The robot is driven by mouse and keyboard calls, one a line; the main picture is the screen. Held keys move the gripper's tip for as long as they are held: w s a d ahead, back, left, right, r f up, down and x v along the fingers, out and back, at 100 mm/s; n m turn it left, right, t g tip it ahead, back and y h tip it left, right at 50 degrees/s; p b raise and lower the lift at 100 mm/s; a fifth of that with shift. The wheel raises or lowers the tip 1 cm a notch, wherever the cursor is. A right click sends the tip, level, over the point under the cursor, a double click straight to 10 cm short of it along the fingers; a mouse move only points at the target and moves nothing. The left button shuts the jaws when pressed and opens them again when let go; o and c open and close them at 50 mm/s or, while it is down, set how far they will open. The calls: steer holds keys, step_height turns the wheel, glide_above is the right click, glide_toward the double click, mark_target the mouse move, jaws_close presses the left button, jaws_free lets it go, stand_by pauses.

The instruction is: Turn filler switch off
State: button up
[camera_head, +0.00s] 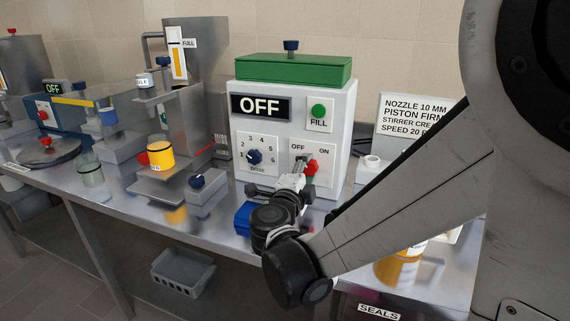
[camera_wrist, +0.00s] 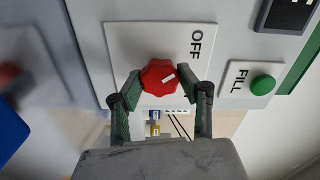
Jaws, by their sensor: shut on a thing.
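The filler switch is a red knob (camera_head: 312,166) on the white filler box (camera_head: 345,130), between the labels OFF and ON. My gripper (camera_head: 303,176) reaches the panel from the front. In the wrist view its fingers (camera_wrist: 162,84) stand on either side of the knob, shut on it. The ON label is hidden in the wrist view. The display (camera_head: 261,106) above reads OFF.
A green FILL button (camera_head: 319,111) and a numbered blue dial (camera_head: 255,157) are on the same box. A blue block (camera_head: 243,219) lies below my gripper. To the left stand a yellow cup (camera_head: 160,155) and a small switch box (camera_head: 207,188).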

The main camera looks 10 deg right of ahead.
stand_by(0.3)
steer(key=o, duration=1.2)
steer(key=shift+c, duration=0.2)
steer(key=v, duration=1.2)
steer(key=shift+d, duration=0.1)
